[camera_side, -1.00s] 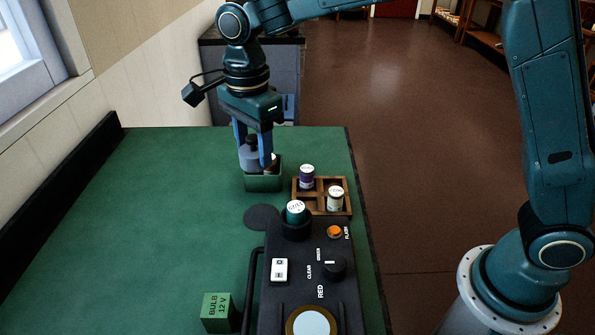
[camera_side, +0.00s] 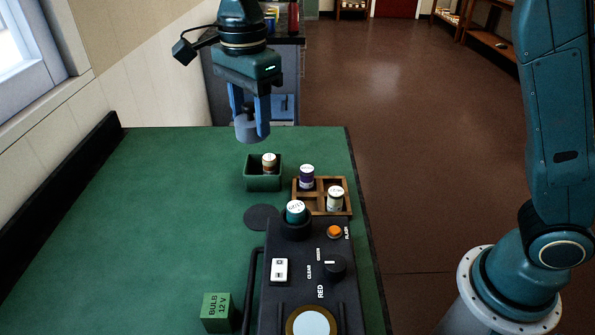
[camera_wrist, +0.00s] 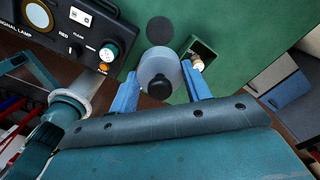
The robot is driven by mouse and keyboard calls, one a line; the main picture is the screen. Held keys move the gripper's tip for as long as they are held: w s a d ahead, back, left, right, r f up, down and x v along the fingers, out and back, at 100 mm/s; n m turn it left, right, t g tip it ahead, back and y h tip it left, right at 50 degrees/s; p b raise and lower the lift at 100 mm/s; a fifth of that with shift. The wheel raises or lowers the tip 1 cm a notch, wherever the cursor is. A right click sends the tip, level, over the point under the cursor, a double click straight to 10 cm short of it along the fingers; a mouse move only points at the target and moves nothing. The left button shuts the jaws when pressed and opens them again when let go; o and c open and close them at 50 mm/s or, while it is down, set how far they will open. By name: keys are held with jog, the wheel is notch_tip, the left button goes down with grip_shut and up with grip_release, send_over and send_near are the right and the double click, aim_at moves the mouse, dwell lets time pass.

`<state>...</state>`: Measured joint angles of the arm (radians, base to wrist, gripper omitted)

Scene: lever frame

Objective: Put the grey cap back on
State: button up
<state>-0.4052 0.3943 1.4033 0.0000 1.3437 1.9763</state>
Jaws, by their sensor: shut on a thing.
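My gripper (camera_side: 249,118) is shut on the grey cap (camera_side: 247,129) and holds it in the air above and behind the green box. In the wrist view the round grey cap (camera_wrist: 159,72), with a dark knob, sits between the blue fingers. The black signal lamp unit (camera_side: 310,265) stands on the green table. A bottle with a teal-rimmed white top labelled GULLY (camera_side: 295,210) sits upright in the unit's round socket (camera_side: 296,230), with no cap over it. A flat dark disc (camera_side: 262,217) lies on the table beside that socket.
A green open box (camera_side: 262,183) holds a brown-and-white bottle (camera_side: 269,163). A wooden divided tray (camera_side: 321,205) holds a purple bottle (camera_side: 307,176) and a white-topped bottle (camera_side: 335,197). A green bulb box (camera_side: 217,312) stands front left. The table's left side is clear.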

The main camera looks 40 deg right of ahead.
jog(key=shift+s+a+f, duration=0.1)
jog(key=shift+s+f, duration=0.05)
jog(key=shift+s, duration=0.3)
jog(key=shift+s+a+f, duration=0.1)
jog(key=shift+s, duration=0.3)
send_over(296, 206)
notch_tip(296, 206, down, 3)
jog(key=shift+f, duration=0.15)
jog(key=shift+f, duration=0.2)
jog(key=shift+f, duration=3)
jog(key=shift+f, duration=0.15)
